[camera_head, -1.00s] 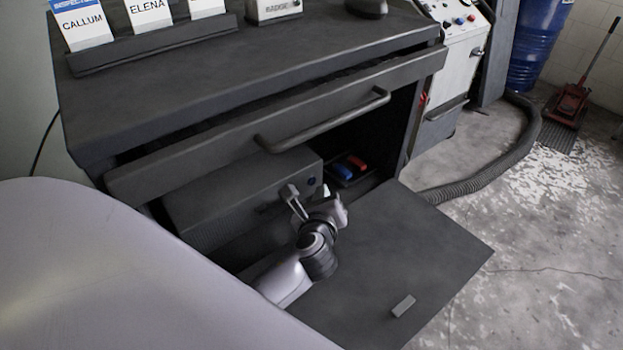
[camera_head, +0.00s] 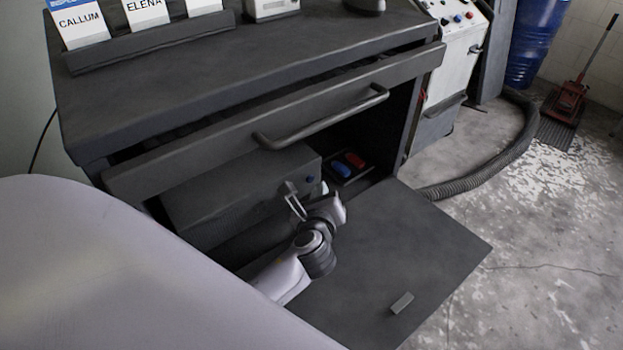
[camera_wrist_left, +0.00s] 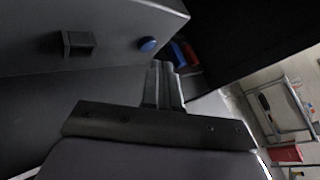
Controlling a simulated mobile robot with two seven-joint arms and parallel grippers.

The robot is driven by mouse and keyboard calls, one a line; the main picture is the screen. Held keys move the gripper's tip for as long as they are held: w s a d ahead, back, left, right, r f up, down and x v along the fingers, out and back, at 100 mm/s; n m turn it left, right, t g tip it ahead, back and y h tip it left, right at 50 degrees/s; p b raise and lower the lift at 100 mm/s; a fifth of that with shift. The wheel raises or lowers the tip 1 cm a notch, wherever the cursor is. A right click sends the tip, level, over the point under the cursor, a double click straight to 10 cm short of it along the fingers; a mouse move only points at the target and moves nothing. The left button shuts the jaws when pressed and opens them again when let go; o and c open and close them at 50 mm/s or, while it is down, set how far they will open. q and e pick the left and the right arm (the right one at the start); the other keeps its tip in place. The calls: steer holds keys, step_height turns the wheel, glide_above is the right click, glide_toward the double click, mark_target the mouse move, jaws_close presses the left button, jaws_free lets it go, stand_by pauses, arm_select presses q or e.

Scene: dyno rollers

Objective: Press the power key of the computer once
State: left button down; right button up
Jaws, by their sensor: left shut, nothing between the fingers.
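The computer is a dark grey box (camera_head: 240,187) inside the open cabinet under the worktop. Its power key is a small round blue button (camera_head: 309,180) on the front face, near the right end. The key also shows in the left wrist view (camera_wrist_left: 147,45), beside a small square block (camera_wrist_left: 78,43) on the same face. My left gripper (camera_head: 296,205) is shut and empty, low in front of the computer. In the left wrist view its fingertips (camera_wrist_left: 161,66) are just below and right of the key. I cannot tell the remaining depth gap. My right gripper is out of view.
A drawer front with a bar handle (camera_head: 322,118) overhangs the computer. A lowered door panel (camera_head: 420,255) lies beneath my arm. A blue item (camera_head: 341,169) and a red item (camera_head: 355,160) sit in a tray right of the computer.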

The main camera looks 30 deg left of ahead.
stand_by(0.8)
arm_select(q)
steer(key=shift+w+a+p, duration=0.1)
steer(key=shift+a+p, duration=0.2)
steer(key=shift+p, duration=0.1)
steer(key=shift+a, duration=0.1)
steer(key=shift+w+a, duration=0.2)
steer(key=shift+a, duration=0.15)
stand_by(0.7)
steer(key=shift+d, duration=0.1)
steer(key=shift+s+d+p, duration=0.25)
steer(key=shift+d+p, duration=0.15)
steer(key=shift+d, duration=0.25)
